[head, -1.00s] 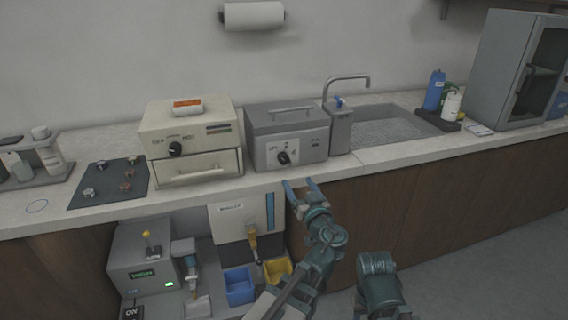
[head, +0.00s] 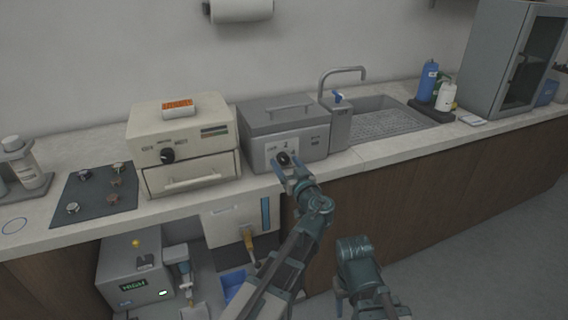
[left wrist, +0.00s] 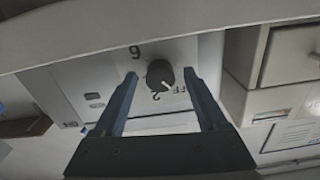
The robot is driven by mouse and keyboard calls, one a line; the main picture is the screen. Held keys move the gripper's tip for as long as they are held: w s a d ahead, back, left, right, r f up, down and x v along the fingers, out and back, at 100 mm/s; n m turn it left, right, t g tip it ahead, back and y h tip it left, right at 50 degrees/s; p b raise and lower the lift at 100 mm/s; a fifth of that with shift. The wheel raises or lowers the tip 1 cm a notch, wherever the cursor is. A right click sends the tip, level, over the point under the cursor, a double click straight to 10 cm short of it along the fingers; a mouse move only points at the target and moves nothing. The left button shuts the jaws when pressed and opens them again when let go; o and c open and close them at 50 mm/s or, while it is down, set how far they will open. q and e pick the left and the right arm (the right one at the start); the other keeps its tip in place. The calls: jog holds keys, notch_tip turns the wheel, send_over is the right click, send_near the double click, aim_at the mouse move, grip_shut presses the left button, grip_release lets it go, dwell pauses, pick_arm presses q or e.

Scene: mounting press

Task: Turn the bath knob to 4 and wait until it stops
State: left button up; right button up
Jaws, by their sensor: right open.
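The bath knob (head: 283,158) is a black dial on the front of the grey lidded bath (head: 309,150). In the left wrist view the knob (left wrist: 160,75) sits between my left gripper's fingers (left wrist: 161,78), with a gap on each side. Its white pointer aims between OFF and 2. The 6 shows at upper left; the 4 is not readable there. In the head view my left gripper (head: 287,168) reaches the bath front and partly covers the dial. My right gripper (head: 343,300) is low in front of the cabinets, only partly visible.
A cream oven-like box (head: 180,150) with its own black knob and a drawer stands left of the bath. A tap (head: 340,115) and sink (head: 385,115) are to its right. Below the counter are a white unit (head: 238,225) and a blue bin (head: 235,284).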

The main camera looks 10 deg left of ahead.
pick_arm(q)
grip_shut()
dwell(0.3)
jog(key=m, duration=0.5)
jog(key=shift+m, duration=0.4)
jog(key=m, duration=0.6)
jog(key=shift+a, duration=0.1)
jog(key=m, duration=0.5)
jog(key=shift+m, duration=0.4)
jog(key=m, duration=0.5)
jog(key=shift+m, duration=0.7)
